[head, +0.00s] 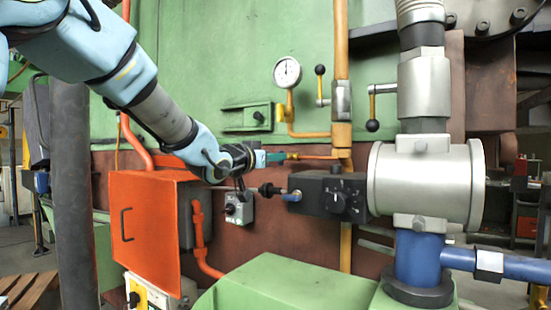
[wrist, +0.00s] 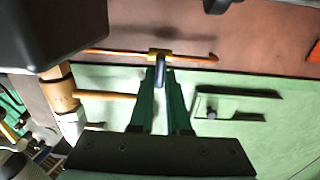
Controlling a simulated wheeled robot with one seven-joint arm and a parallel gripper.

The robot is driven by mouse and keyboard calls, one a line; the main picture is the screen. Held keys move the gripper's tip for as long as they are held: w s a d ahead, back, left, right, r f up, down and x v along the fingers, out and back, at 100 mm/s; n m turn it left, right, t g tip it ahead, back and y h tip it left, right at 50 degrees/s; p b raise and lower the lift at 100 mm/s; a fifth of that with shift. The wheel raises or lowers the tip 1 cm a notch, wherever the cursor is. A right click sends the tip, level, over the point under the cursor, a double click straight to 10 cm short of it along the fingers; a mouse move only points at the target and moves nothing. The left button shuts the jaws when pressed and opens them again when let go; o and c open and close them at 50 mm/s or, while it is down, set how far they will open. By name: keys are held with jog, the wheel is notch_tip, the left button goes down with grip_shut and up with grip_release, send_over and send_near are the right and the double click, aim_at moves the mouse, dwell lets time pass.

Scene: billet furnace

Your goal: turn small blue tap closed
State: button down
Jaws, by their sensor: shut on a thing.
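The small blue tap (wrist: 160,75) shows in the wrist view as a dark blue-grey handle on a yellow brass body, set on a thin orange pipe (wrist: 107,53). My gripper (wrist: 160,82) has green fingers, one on each side of the handle, and is shut on it. In the head view my gripper (head: 274,158) reaches right from the arm to the thin orange pipe (head: 318,157) in front of the green and brown wall. The tap is mostly hidden by the fingers there. Its exact turn angle is hard to tell.
A black box with a knob (head: 335,195) sits just below my gripper. An orange cabinet (head: 150,233) stands at left. A pressure gauge (head: 287,72) and black-knobbed levers (head: 372,125) are above and right, by a large grey valve (head: 420,180). A green housing (head: 285,285) is in front.

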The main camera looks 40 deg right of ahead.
jog(key=shift+f+b, duration=0.1)
jog(key=shift+b, duration=0.25)
jog(key=shift+s+f+m+b, duration=0.1)
jog(key=shift+m+b, duration=3.4)
jog(key=shift+m, duration=1)
jog(key=shift+s+f+m+b, duration=0.1)
jog(key=shift+m+b, duration=3.4)
jog(key=shift+m, duration=1)
jog(key=c, duration=0.9)
grip_release()
jog(key=shift+r, duration=0.1)
